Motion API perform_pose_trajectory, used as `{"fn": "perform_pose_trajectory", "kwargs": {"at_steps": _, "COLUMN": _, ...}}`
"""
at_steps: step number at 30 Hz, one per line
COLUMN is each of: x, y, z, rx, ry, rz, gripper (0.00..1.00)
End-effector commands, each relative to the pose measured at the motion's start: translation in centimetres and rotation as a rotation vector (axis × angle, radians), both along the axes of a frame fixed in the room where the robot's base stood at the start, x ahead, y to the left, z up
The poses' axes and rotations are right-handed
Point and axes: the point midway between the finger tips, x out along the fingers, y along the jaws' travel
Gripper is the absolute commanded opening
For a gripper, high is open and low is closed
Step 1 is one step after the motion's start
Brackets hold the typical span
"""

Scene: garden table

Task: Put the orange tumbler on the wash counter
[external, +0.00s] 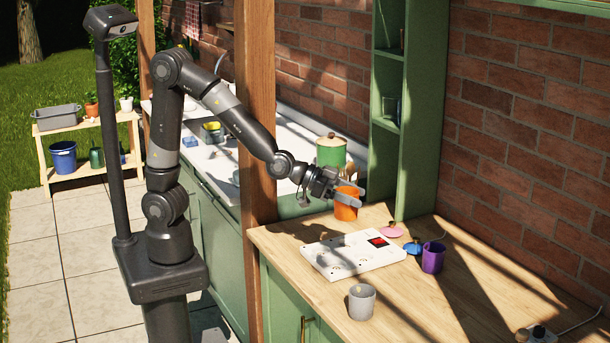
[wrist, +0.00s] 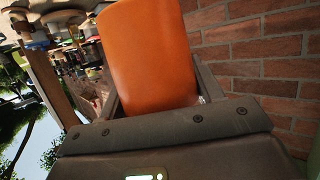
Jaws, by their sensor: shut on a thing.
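The orange tumbler (external: 346,204) is between the fingers of my gripper (external: 349,194), over the back left part of the wooden counter in the external view. In the wrist view the tumbler (wrist: 148,55) fills the space between the two fingers, and my gripper (wrist: 155,100) is shut on it. Whether its bottom touches the wood is hard to tell. The wash counter (external: 205,158) is the pale worktop to the left, beyond a wooden post, and partly hidden by my arm.
On the wooden counter (external: 455,320) are a white panel (external: 340,262), a grey cup (external: 362,301), a purple mug (external: 433,258) and pink (external: 391,230) and blue lids (external: 412,247). The wooden post (external: 262,110) and green shelf (external: 413,110) stand close to my arm. A green pot (external: 331,153) stands behind.

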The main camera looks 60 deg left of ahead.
Motion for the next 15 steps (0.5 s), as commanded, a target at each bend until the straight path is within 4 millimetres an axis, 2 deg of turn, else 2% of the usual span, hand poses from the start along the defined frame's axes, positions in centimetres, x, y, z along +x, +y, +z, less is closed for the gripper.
{"fn": "perform_pose_trajectory", "kwargs": {"at_steps": 7, "x": 2.7, "y": -6.9, "z": -1.5, "rx": -0.015, "ry": 0.007, "rz": 0.032, "gripper": 0.34}}
{"fn": "perform_pose_trajectory", "kwargs": {"at_steps": 15, "x": 4.2, "y": -14.7, "z": -4.4, "rx": -0.009, "ry": 0.005, "rz": 0.073, "gripper": 0.34}}
